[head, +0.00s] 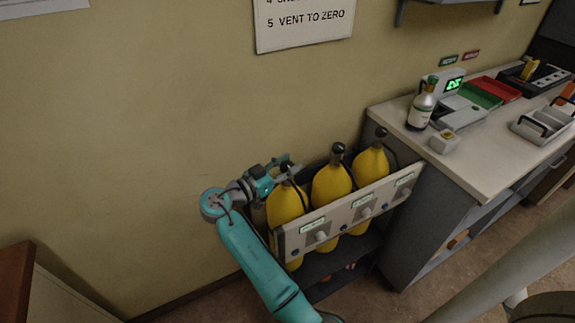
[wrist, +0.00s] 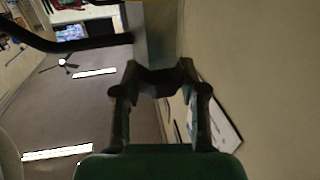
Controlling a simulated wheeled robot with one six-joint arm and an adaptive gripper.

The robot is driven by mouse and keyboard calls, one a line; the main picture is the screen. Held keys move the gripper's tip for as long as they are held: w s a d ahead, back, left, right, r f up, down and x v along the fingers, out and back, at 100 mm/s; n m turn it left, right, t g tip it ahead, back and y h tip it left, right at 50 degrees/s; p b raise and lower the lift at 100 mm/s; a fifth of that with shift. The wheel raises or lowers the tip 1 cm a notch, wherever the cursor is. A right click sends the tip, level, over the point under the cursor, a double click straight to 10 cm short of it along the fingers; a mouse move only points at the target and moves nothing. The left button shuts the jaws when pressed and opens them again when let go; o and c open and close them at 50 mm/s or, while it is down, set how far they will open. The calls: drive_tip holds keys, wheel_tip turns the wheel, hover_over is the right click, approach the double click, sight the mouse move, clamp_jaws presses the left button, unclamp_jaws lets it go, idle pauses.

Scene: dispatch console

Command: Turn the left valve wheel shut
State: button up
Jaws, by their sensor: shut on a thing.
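Three yellow cylinders stand in a rack: the left (head: 286,207), the middle (head: 331,184) and the right (head: 371,164). My gripper (head: 284,168) is at the top of the left cylinder, reaching in from the left. It largely hides the left valve wheel in the head view. In the wrist view my gripper (wrist: 160,76) has its two fingers on either side of the dark left valve wheel (wrist: 164,82), in front of a grey stem. The wheel's turned position cannot be told. The dark middle valve wheel (head: 338,148) and right valve wheel (head: 381,132) show uncovered.
A pale rack panel (head: 345,213) with labels and knobs crosses the cylinders' front. A grey counter (head: 487,165) stands to the right with a bottle (head: 421,108) and trays. The wall (head: 160,130) is close behind. A brown furniture edge (head: 15,290) shows at lower left.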

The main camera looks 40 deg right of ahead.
idle(0.3)
drive_tip(key=o, duration=1.2)
drive_tip(key=shift+c, duration=0.2)
drive_tip(key=w+a, duration=0.1)
drive_tip(key=a, duration=1.1)
drive_tip(key=shift+w, duration=0.1)
